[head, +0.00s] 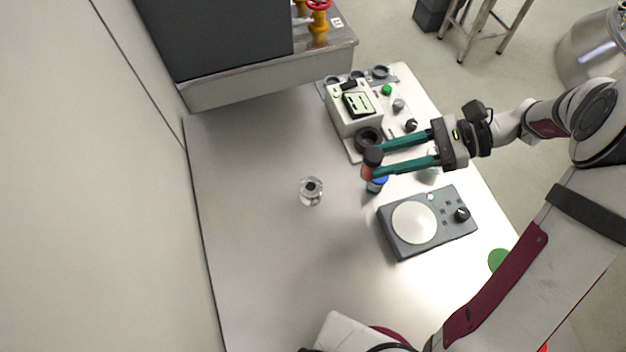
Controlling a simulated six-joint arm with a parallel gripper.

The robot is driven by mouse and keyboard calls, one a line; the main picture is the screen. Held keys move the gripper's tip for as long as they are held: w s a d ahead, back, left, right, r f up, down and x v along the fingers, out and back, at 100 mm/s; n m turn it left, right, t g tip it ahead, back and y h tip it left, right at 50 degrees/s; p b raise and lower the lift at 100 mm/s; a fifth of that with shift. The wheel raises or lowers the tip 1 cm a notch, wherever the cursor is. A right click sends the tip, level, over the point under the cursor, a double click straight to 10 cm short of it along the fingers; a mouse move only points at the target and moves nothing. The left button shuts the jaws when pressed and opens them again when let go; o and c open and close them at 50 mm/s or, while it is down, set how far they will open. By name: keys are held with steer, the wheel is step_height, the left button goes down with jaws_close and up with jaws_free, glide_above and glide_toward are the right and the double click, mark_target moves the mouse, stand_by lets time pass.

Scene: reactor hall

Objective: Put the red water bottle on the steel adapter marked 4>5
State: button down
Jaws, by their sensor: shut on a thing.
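The red water bottle (367,173), with a dark cap, is at the tips of my gripper (374,162). The gripper's two teal fingers are shut on it, and they hide part of it. I cannot tell how far it is above the table. A small round, shiny steel piece (311,199) with a dark centre stands on the table left of the gripper, apart from the bottle. It looks like an adapter, but no 4>5 mark is legible.
A blue item (377,186) shows just below the bottle, partly hidden. A grey device with a round white plate (413,222) lies below the gripper. A pale instrument (355,106) stands behind, and a green disc (499,260) at right. The table's left part (250,230) is clear.

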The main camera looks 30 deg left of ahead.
steer(key=a+f, duration=0.3)
steer(key=s+a+f, duration=0.1)
steer(key=a+f, duration=0.6)
steer(key=shift+s+a+f, duration=0.35)
steer(key=c, duration=0.5)
jaws_free()
steer(key=shift+f, duration=0.1)
